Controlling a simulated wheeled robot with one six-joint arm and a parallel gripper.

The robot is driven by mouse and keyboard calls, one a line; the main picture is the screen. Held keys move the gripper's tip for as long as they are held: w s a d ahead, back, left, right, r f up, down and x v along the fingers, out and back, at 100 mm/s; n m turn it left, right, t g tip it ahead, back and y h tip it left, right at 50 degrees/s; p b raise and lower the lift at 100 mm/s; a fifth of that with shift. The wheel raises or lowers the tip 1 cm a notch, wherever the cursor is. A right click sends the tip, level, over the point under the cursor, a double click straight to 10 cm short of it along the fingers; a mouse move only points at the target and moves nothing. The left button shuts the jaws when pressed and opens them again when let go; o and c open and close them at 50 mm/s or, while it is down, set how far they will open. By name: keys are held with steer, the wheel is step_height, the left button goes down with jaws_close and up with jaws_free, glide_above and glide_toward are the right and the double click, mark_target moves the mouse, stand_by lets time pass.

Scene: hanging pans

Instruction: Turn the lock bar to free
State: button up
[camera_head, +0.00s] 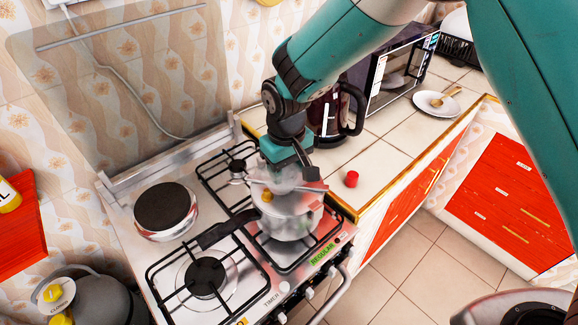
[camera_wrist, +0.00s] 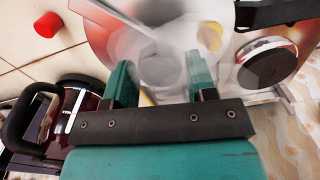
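A metal pot (camera_head: 290,218) with a long black handle (camera_head: 225,229) stands on the front right burner of the stove. A pale, partly see-through piece (camera_head: 280,180) sits on top of it. Blurry pale shapes on the pot's top also show in the wrist view (camera_wrist: 150,48); I cannot tell which of them is the lock bar. A yellow part (camera_head: 267,196) shows near the pot's rim. My gripper (camera_head: 295,167) is right above the pot's top. In the wrist view my gripper (camera_wrist: 158,68) is open, its teal fingers apart; contact with the pot is unclear.
The stove has black grates (camera_head: 205,278) and a round hotplate (camera_head: 166,208). A kettle (camera_head: 335,120), a red knob-like object (camera_head: 351,179) and a microwave (camera_head: 400,70) are on the counter to the right. A grey lidded pot (camera_head: 95,300) is at the lower left.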

mark_target(288, 171)
steer(key=shift+o, duration=1.2)
step_height(288, 171, up, 17)
steer(key=b, duration=0.3)
steer(key=shift+r, duration=0.2)
